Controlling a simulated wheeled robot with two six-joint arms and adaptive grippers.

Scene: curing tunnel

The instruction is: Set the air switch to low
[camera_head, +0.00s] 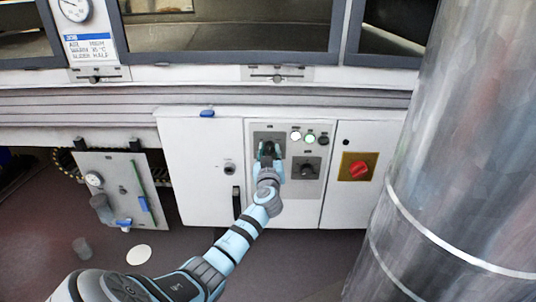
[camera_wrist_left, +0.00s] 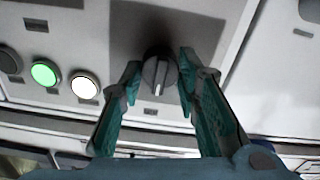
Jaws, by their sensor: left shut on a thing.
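My left gripper (camera_head: 268,150) reaches the upper left switch plate on the white control panel (camera_head: 262,206). In the left wrist view its two teal fingers (camera_wrist_left: 160,80) stand on either side of a round dark knob (camera_wrist_left: 158,72) and are shut on it. A pale pointer line shows on the knob's face. A second black knob (camera_head: 307,170) sits on a grey plate to the lower right, apart from the gripper. I cannot read the labels by either knob. My right gripper is not in view.
A white lamp (camera_head: 296,136) and a green lamp (camera_head: 310,139) sit right of the gripper. A red switch (camera_head: 359,169) is farther right. A card (camera_head: 88,48) at upper left reads "AIR HIGH" among other lines. A large metal cylinder (camera_head: 450,150) blocks the right side.

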